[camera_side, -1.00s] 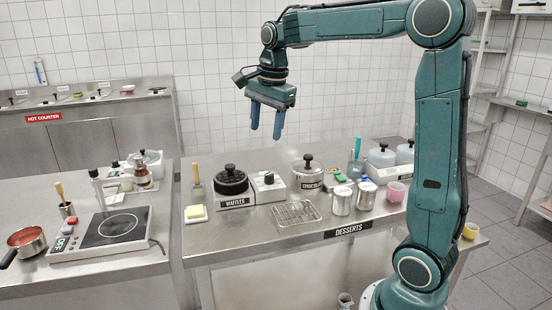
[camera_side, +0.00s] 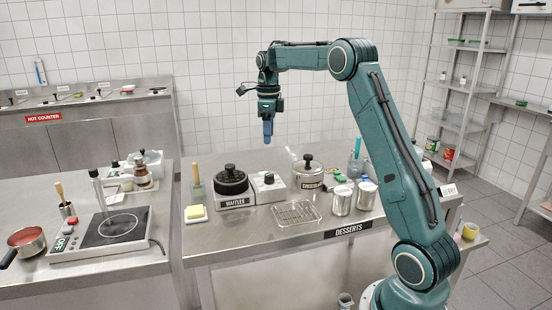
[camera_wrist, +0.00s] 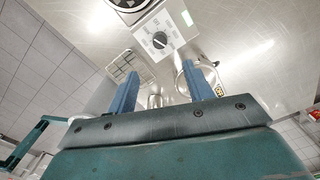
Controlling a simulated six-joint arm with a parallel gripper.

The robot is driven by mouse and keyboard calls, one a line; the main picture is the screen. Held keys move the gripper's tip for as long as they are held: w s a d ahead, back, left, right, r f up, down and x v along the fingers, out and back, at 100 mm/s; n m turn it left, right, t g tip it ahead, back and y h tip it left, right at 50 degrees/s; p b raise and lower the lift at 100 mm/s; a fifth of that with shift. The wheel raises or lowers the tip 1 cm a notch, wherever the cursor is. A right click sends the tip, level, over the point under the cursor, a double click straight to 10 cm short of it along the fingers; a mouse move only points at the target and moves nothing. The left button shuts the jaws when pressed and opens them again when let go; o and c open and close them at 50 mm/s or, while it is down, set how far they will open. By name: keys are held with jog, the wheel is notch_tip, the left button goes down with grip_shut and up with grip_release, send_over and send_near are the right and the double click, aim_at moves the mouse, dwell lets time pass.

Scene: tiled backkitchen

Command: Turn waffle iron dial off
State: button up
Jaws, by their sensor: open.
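The waffle iron (camera_side: 231,180) is a round black unit on a base labelled WAFFLES, on the steel counter. A white control box (camera_side: 268,188) with a black dial (camera_side: 269,178) stands at its right. In the wrist view the dial (camera_wrist: 160,40) shows face-on with marks around it, ahead of my fingertips; its setting is too small to read. My gripper (camera_side: 268,134) points down, above and apart from the dial. In the wrist view its two blue fingers (camera_wrist: 168,80) are spread with nothing between them.
A pot labelled CHOCOLATE (camera_side: 308,172) stands right of the control box. A wire rack (camera_side: 296,213) lies in front, with metal cups (camera_side: 341,198) beside it. The air around my gripper is clear.

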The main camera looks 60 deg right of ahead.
aim_at(269, 174)
jog(key=shift+f, duration=0.1)
jog(key=shift+f, duration=6.8)
jog(key=shift+c, duration=0.2)
jog(key=c, duration=0.9)
